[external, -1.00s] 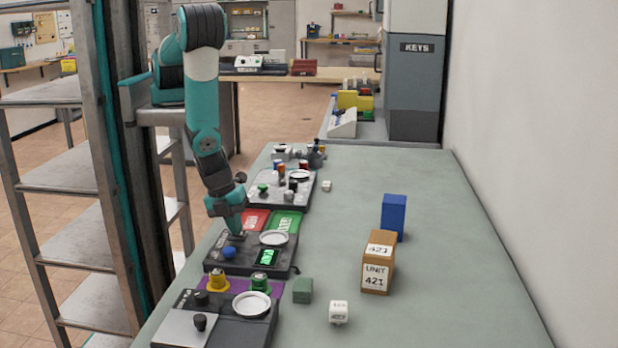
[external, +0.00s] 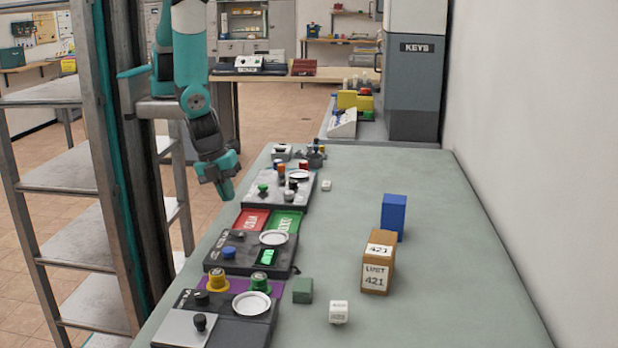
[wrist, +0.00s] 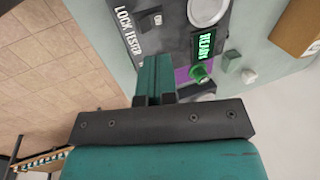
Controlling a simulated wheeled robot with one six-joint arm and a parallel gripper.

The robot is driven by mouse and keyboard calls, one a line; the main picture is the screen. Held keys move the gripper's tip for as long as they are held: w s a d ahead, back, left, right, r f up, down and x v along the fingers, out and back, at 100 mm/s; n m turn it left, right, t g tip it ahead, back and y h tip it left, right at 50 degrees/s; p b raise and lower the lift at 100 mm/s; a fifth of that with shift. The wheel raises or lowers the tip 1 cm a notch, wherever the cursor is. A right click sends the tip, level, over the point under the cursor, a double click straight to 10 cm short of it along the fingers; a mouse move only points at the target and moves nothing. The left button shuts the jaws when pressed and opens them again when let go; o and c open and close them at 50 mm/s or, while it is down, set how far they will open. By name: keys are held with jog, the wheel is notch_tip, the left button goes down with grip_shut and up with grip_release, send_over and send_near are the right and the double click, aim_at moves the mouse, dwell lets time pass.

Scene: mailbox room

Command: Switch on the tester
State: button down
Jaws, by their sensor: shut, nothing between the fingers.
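The lock tester (external: 220,264) is a dark box on the green bench, with a blue knob (external: 229,252), a round white dish (external: 274,239) and a lit green display (external: 267,257). In the wrist view the tester (wrist: 180,40) carries the words "LOCK TESTER", and its display (wrist: 206,43) seems to read "READY". A small dark switch (wrist: 149,12) sits beside an "ON" label. My gripper (external: 226,194) is shut and empty, raised above the bench behind the tester and touching nothing. Its closed fingers (wrist: 153,72) cover part of the tester's edge in the wrist view.
Red (external: 252,220) and green (external: 285,222) pads lie behind the tester. Another device (external: 245,328) with a black knob stands in front, a grey panel (external: 262,190) behind. Brown (external: 377,265) and blue (external: 394,215) boxes stand to the right. The bench's right side is mostly clear.

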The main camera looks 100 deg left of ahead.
jog(key=v, duration=0.5)
jog(key=shift+w+r, duration=0.25)
jog(key=shift+w, duration=0.15)
